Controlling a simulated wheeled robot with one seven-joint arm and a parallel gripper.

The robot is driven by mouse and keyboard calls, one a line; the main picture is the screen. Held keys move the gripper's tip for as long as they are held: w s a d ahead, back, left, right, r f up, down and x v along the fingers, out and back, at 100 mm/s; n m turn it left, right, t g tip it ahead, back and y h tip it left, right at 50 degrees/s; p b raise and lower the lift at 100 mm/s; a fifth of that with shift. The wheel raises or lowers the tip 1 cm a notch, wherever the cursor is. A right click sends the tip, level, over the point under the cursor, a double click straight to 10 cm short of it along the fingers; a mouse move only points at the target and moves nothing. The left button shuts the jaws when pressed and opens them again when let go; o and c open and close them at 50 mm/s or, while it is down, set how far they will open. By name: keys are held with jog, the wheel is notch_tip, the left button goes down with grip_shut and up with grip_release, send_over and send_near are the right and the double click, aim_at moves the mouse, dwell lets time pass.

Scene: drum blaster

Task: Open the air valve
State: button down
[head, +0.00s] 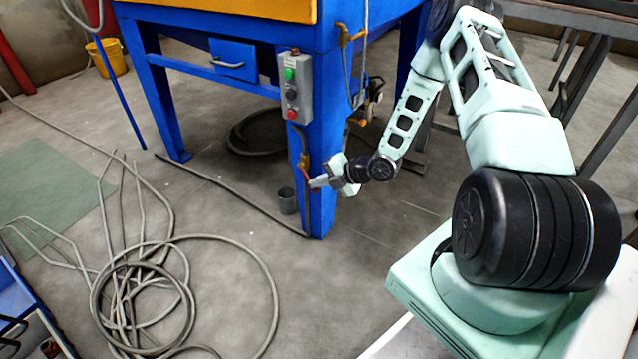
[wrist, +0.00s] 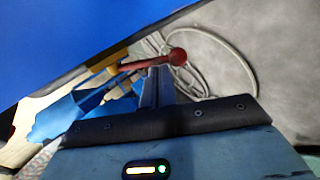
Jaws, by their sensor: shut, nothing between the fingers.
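The air valve's red lever (wrist: 150,63), with a round red knob (wrist: 177,57) at its end, lies across the wrist view just beyond my fingertips. Its yellowish brass body (wrist: 106,62) is to the left, against the blue leg. In the head view the small red lever (head: 305,172) shows on the front leg of the blue cabinet. My gripper (head: 317,184) is beside it, reaching in from the right. In the wrist view my gripper (wrist: 160,72) is shut and empty, its tips close to the lever's underside. I cannot tell whether they touch it.
The blue cabinet leg (head: 322,212) stands close to my gripper. A grey button box (head: 295,88) is mounted above the valve. Coiled hose (head: 140,290) lies on the open floor at left.

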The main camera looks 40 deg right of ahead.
aim_at(317, 189)
jog(key=shift+f, duration=0.1)
jog(key=f+t+b, duration=0.1)
jog(key=b, duration=0.1)
jog(key=w+f+t+y+b, duration=0.1)
jog(key=b, duration=0.1)
jog(key=shift+a+f+t+y+b, duration=0.2)
jog(key=shift+t+y+b, duration=0.1)
jog(key=shift+t+b, duration=0.1)
jog(key=shift+w+a+f+n+t+y+b, duration=0.15)
jog(key=shift+w+f+n+t+y+b, duration=0.2)
jog(key=shift+t+b, duration=0.5)
jog(key=shift+w+r, duration=0.15)
jog(key=shift+w, duration=0.05)
jog(key=shift+w+a, duration=0.1)
jog(key=shift+w, duration=0.05)
jog(key=shift+w+f, duration=0.15)
jog(key=shift+f, duration=0.05)
